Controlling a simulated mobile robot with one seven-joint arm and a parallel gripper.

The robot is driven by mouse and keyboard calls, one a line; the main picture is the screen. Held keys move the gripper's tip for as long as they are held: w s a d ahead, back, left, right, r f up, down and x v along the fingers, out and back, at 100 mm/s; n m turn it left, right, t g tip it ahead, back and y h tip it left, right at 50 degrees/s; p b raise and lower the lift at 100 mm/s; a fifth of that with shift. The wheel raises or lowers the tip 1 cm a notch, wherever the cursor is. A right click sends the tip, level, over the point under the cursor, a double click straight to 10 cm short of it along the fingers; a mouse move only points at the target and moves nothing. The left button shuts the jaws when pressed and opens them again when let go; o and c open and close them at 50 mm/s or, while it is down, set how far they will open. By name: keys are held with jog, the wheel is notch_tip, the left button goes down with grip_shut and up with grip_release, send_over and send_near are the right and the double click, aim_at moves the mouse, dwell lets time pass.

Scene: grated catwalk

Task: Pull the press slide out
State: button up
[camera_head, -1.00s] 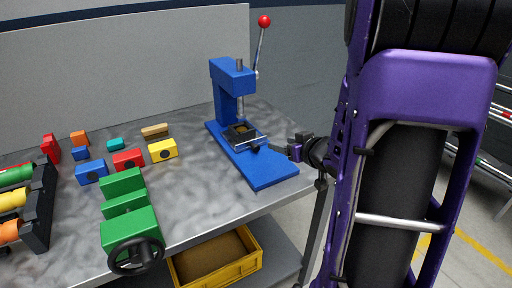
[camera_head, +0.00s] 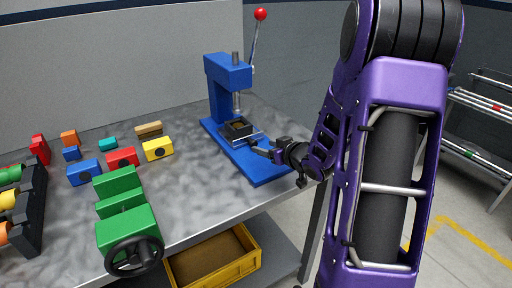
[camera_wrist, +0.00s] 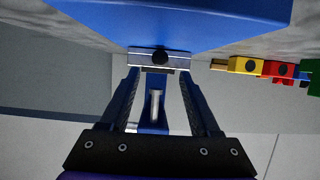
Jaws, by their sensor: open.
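The blue press (camera_head: 221,90) stands on the grey bench, with its blue base (camera_head: 262,170) reaching toward the front. The press slide (camera_head: 236,129) is a dark block with a silver bar, seated on the base under the ram. In the wrist view the slide's silver front bar (camera_wrist: 141,59) carries a round black knob (camera_wrist: 160,57). My gripper (camera_head: 262,151) is at the right side of the base, by the slide's front. In the wrist view my gripper (camera_wrist: 158,74) is open, its fingertips on either side below the knob. Contact cannot be told.
A red-knobbed lever (camera_head: 260,15) rises from the press. A green vise (camera_head: 127,222), several coloured blocks (camera_head: 122,159) and a dark rack (camera_head: 30,215) stand to the left. A yellow crate (camera_head: 215,262) sits below the bench. The bench (camera_head: 195,180) between vise and press is clear.

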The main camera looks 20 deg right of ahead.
aim_at(255, 144)
jog(key=x, duration=0.6)
jog(key=shift+w+f+b, duration=0.15)
jog(key=shift+w+b, duration=0.15)
jog(key=shift+b, duration=0.05)
grip_shut()
dwell(1.1)
